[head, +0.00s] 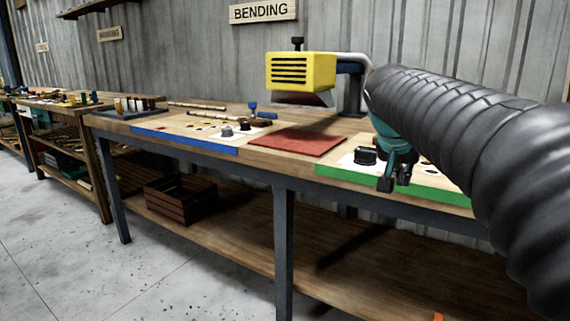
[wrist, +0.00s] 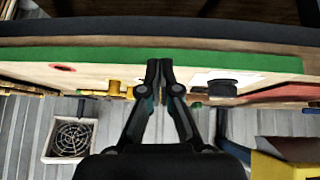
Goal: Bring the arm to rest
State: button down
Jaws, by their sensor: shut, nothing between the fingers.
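My gripper (head: 393,183) is shut and empty. In the head view it hangs in front of the green-edged board (head: 440,192) at the right of the workbench (head: 215,152). In the wrist view my gripper (wrist: 160,68) shows its two fingertips together over the green edge (wrist: 100,52), with nothing between them. My ribbed black arm covers much of the head view's right side and hides part of the board.
A yellow heater-like head (head: 300,71) overhangs a red mat (head: 297,141) on the bench. A black knob (head: 365,155) sits on the green-edged board. A blue-edged board (head: 190,139) lies left. A wooden crate (head: 180,193) stands on the lower shelf. The floor at left is clear.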

jog(key=s+a+f+n+y, duration=0.2)
jog(key=s+a+f+n, duration=0.1)
jog(key=s+f, duration=0.7)
jog(key=s+a+f+n+y, duration=0.2)
jog(key=s+a+f, duration=0.3)
jog(key=s+f, duration=0.5)
jog(key=s+n, duration=0.1)
jog(key=s, duration=0.4)
jog(key=shift+s+y, duration=0.15)
jog(key=shift+y, duration=0.15)
